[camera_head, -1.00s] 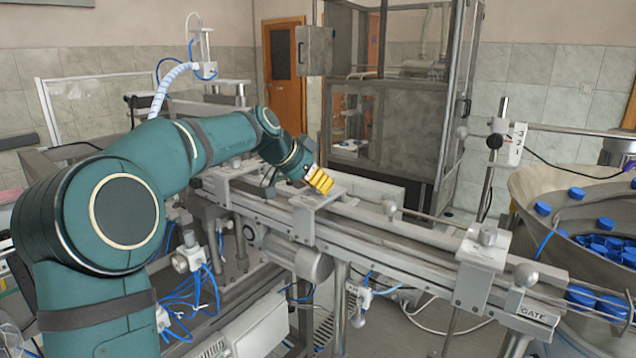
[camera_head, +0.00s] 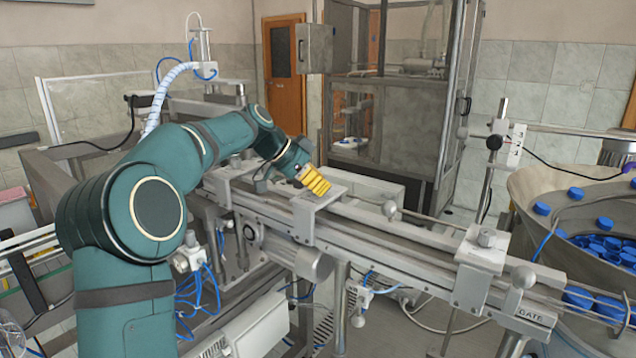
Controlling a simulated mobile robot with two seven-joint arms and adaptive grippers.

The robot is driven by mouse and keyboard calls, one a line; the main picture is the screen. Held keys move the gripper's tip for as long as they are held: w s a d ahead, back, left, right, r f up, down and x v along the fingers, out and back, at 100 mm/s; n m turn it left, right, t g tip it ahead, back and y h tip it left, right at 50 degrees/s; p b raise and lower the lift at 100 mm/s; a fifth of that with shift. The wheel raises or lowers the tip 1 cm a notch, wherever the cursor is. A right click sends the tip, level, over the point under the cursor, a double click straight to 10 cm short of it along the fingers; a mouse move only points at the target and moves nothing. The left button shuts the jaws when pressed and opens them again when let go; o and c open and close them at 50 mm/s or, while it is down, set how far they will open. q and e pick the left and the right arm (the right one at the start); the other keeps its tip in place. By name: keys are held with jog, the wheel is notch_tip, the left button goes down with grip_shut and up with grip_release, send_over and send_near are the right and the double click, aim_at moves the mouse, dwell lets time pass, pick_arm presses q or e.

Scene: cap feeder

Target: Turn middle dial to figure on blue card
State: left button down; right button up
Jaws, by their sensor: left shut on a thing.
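My left gripper (camera_head: 314,181), with yellow fingers, is at the middle bracket (camera_head: 316,204) of the conveyor rail. It is shut at the spot where the middle dial sits, and its fingers hide that dial. The right dial (camera_head: 487,236) is a round metal knob on the bracket nearer the gate end. A left dial (camera_head: 235,161) stands on the bracket farther left. No blue card can be made out, and the figures on the dials are too small to read. My right gripper is out of view.
A white tag (camera_head: 516,145) with dark marks hangs on a post at the right. A metal bowl (camera_head: 545,220) with several blue caps (camera_head: 606,243) stands at the right. A block marked GATE (camera_head: 530,315) is at the rail's near end. A framed cabinet (camera_head: 395,125) stands behind.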

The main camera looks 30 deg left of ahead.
pick_arm(q)
jog(key=shift+f, duration=0.2)
jog(key=c, duration=0.7)
grip_release()
jog(key=shift+r, duration=0.1)
jog(key=shift+s+a+r, duration=0.25)
jog(key=shift+r, duration=0.25)
jog(key=v, duration=1)
jog(key=shift+s+a+r, duration=0.2)
jog(key=shift+s, duration=0.1)
